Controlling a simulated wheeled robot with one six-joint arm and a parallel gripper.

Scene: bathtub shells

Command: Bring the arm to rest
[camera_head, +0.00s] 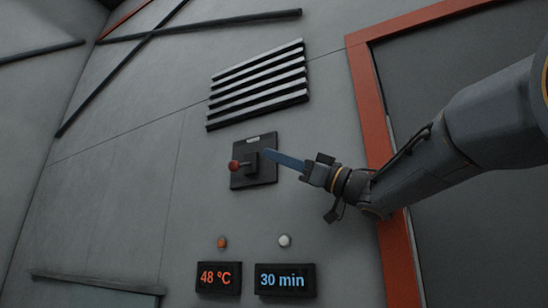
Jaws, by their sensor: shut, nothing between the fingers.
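My gripper (268,154) is at the middle of the view, at the end of my arm, which reaches in from the right edge. Its slim blue-grey fingers are shut and appear empty. The fingertips point left, in front of or beside a dark switch plate (262,178) on the grey wall. The plate carries a lever with a red knob (234,165), which sticks out to the left of the fingertips. I cannot tell whether the fingertips touch the lever or plate.
A slatted vent (258,85) is above the plate. Below are an orange lamp (222,243), a white lamp (285,240), and displays reading 48 ºC (218,278) and 30 min (285,280). An orange-red frame (371,110) stands behind my arm. Dark bars cross the upper left wall.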

